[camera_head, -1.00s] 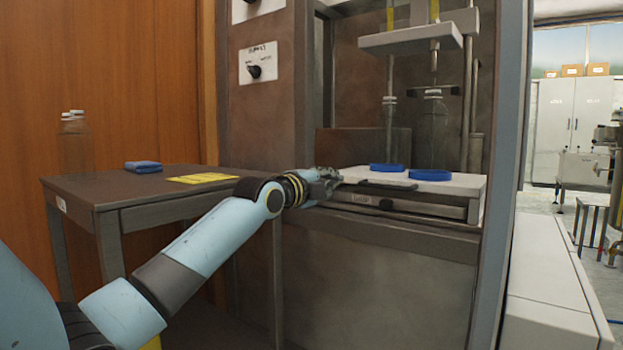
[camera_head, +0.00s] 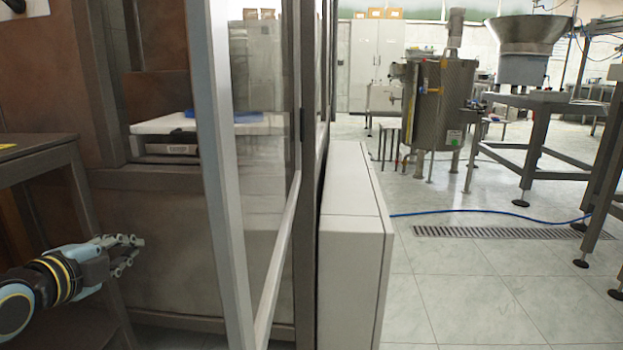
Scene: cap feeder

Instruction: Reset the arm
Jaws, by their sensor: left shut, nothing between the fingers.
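My left arm comes in low at the left edge, with black and yellow bands at the wrist. My left gripper (camera_head: 128,250) is shut and empty, in front of the machine's brown lower panel (camera_head: 165,255), below the white platform. It touches nothing that I can make out. My right gripper is not in view.
The white platform (camera_head: 160,124) with a blue part (camera_head: 245,117) is at the left, partly behind a door frame (camera_head: 210,130). A dark table (camera_head: 35,155) stands left. A white cabinet (camera_head: 345,240) stands centre. A steel tank (camera_head: 445,105) and open tiled floor are right.

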